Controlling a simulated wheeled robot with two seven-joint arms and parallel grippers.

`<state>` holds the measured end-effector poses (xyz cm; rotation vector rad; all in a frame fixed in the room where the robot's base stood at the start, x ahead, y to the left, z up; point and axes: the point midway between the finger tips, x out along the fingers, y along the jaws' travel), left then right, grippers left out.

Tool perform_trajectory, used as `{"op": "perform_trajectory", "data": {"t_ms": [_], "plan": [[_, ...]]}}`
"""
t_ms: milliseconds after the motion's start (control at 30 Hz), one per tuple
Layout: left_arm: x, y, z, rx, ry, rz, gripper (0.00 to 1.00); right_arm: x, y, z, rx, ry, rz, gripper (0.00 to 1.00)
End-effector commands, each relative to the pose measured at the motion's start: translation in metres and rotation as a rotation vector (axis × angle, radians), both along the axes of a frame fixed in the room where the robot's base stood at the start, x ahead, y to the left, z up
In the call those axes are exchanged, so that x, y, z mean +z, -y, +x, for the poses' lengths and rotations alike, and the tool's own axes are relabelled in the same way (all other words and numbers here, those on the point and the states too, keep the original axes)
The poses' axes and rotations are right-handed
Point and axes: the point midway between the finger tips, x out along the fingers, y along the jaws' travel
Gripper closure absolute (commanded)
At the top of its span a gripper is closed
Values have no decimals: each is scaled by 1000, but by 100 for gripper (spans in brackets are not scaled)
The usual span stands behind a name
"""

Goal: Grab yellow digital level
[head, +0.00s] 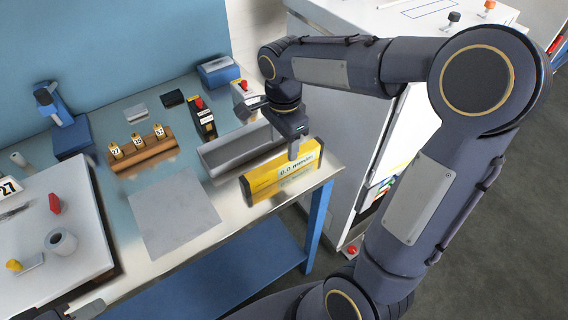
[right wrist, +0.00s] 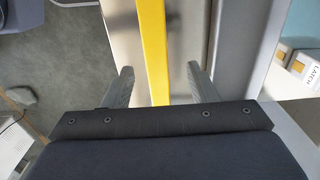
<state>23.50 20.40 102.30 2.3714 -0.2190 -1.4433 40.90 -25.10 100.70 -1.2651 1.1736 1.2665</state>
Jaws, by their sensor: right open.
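The yellow digital level (head: 265,181) stands on its long edge near the front right of the bench, with a pale display panel on its face. My right gripper (head: 296,149) is over its right part, pointing down. In the right wrist view the level's yellow top edge (right wrist: 153,50) runs between the two open fingers of my right gripper (right wrist: 161,86), with a gap on each side. A small part at the bottom left edge of the head view may be my left gripper (head: 86,309); its jaws cannot be made out.
A grey open tray (head: 222,168) lies just behind the level. A wooden block with yellow tags (head: 141,154), a black-and-yellow device (head: 202,118) and a blue stand (head: 68,130) are farther back. A flat grey sheet (head: 172,215) lies left of the level.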

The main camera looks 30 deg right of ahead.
Motion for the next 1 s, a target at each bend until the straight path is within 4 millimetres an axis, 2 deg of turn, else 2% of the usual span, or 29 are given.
{"op": "perform_trajectory", "data": {"t_ms": [400, 700, 767, 1000], "plan": [[5, 0, 0, 0, 0, 0, 64, -56, -3, -5, 1, -3, 2, 47], [5, 0, 0, 0, 0, 0, 64, -62, -3, -5, 2, 1, 2, 47], [5, 0, 0, 0, 0, 0, 64, -62, -3, -5, 2, 1, 2, 52], [5, 0, 0, 0, 0, 0, 64, -62, -3, -5, 2, 1, 3, 84]]}}
